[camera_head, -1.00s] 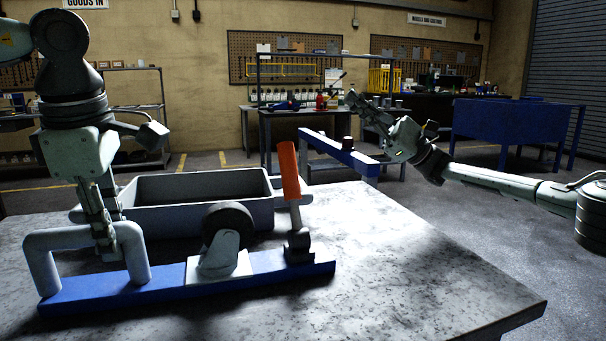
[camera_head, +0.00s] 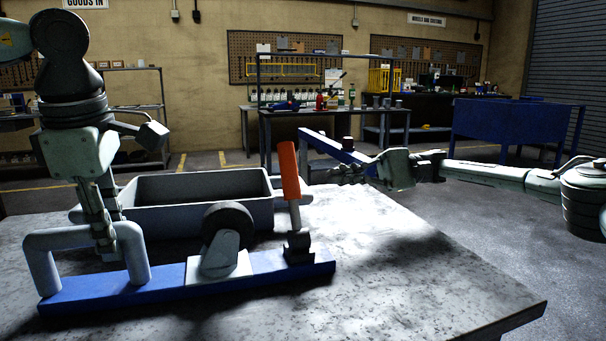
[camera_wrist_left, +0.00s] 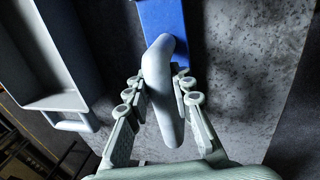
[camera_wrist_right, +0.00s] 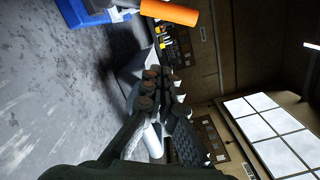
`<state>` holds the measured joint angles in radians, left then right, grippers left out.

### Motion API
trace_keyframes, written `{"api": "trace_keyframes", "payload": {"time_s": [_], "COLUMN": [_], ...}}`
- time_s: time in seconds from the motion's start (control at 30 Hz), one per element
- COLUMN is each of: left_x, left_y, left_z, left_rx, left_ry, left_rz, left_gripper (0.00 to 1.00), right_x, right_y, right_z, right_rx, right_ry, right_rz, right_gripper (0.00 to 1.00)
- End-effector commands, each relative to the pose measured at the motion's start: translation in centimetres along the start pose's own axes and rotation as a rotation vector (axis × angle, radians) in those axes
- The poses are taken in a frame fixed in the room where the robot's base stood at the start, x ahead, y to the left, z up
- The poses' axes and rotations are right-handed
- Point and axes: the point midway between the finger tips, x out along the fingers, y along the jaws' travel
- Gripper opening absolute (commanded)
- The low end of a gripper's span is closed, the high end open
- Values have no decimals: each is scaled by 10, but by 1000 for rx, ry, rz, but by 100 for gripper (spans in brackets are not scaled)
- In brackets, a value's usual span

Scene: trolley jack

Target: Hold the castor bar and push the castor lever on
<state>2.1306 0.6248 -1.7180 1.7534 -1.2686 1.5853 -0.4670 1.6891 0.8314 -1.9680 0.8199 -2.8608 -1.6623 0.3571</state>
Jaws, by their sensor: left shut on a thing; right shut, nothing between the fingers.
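The blue castor bar (camera_head: 80,292) lies on the table and carries a pale grey U-shaped handle (camera_head: 133,252), a dark castor wheel (camera_head: 228,222) and an upright lever with an orange grip (camera_head: 290,172). My left gripper (camera_head: 104,235) is shut on the handle's top run; the handle (camera_wrist_left: 160,75) runs between its fingers in the left wrist view. My right gripper (camera_head: 338,174) is shut and empty, to the right of the orange grip and apart from it. In the right wrist view the orange grip (camera_wrist_right: 170,12) is at the top, beyond the fingertips (camera_wrist_right: 157,88).
A grey open tray (camera_head: 200,222) stands behind the bar. The grey table (camera_head: 420,285) is clear at the front right. A blue beam (camera_head: 328,146) shows behind my right gripper. Benches and shelves stand farther back.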

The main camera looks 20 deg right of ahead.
Motion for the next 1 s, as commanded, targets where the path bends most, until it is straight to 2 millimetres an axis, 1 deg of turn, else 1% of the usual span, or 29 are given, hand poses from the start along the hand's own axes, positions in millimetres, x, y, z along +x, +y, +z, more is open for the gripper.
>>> {"api": "trace_keyframes", "payload": {"time_s": [0.3, 0.37, 0.4, 0.5, 0.63, 0.8, 1.0], "left_x": [0, 0, 0, 0, 0, 0, 0], "left_y": [1, 1, 1, 1, 1, 1, 1], "left_z": [0, 0, 0, 0, 0, 0, 0], "left_rx": [-1, -1, -1, -1, -1, -1, -1], "left_ry": [-1, -1, -1, -1, -1, -1, -1], "left_rz": [3, 3, 3, 2, 2, 2, 2], "left_gripper": [0, 0, 0, 0, 0, 0, 0], "right_x": [68, 81, 84, 85, 89, 91, 91], "right_y": [0, 0, -1, -2, -1, 0, 0], "right_z": [1, 1, 5, 20, 32, 39, 40], "right_rx": [-1, -1, -3, -4, -3, -1, -1], "right_ry": [-4, -4, -2, -1, 0, 0, 0], "right_rz": [1, 1, -1, -2, -2, -1, -1], "right_gripper": [0, 0, 0, 0, 0, 0, 0]}}
